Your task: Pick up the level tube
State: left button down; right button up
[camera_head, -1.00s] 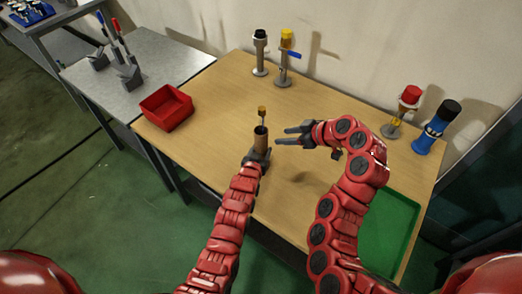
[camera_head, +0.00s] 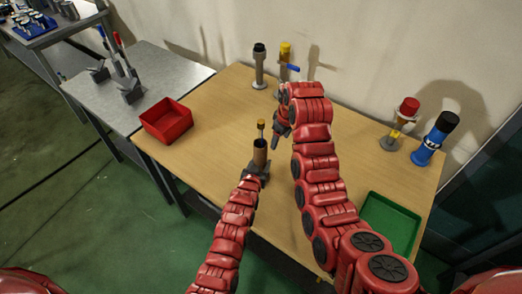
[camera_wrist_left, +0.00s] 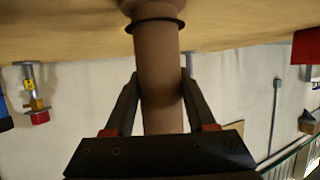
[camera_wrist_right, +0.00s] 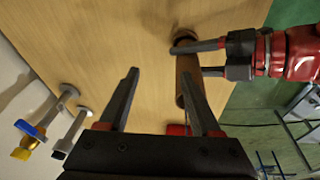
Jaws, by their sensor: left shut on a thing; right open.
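My left gripper (camera_head: 258,170) is shut on a brown tube (camera_head: 260,154), which stands upright with its open end up. The left wrist view shows both fingers touching the sides of the brown tube (camera_wrist_left: 157,60), below a dark ring. A thin piece with a yellow-brown top (camera_head: 261,125) shows at the tube's mouth; I cannot tell if it is inside or behind. My right gripper (camera_head: 276,141) is beside and above the tube. In the right wrist view its fingers (camera_wrist_right: 165,85) are open and empty, with the tube farther off. I cannot tell which piece is the level tube.
A red bin (camera_head: 166,121) is on the table's left. A black-capped post (camera_head: 259,68) and a yellow-capped one (camera_head: 284,56) stand at the back. A red-capped device (camera_head: 404,118) and a blue device (camera_head: 434,138) stand right. A green tray (camera_head: 389,222) lies front right.

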jog(key=w+d+r+m+h, duration=0.1)
jog(key=w+r+m+h, duration=0.25)
jog(key=r, duration=0.75)
notch_tip(320, 180, up, 2)
jog(key=n+g+y, duration=0.2)
jog(key=n, duration=0.4)
send_over(261, 137)
jog(key=w, duration=0.1)
jog(key=shift+d, duration=0.2)
jog(key=shift+a+f+g, duration=0.1)
jog(key=shift+g, duration=0.2)
jog(key=shift+f, duration=0.35)
notch_tip(261, 137, down, 11)
jog(key=shift+a+f, duration=0.1)
grip_shut()
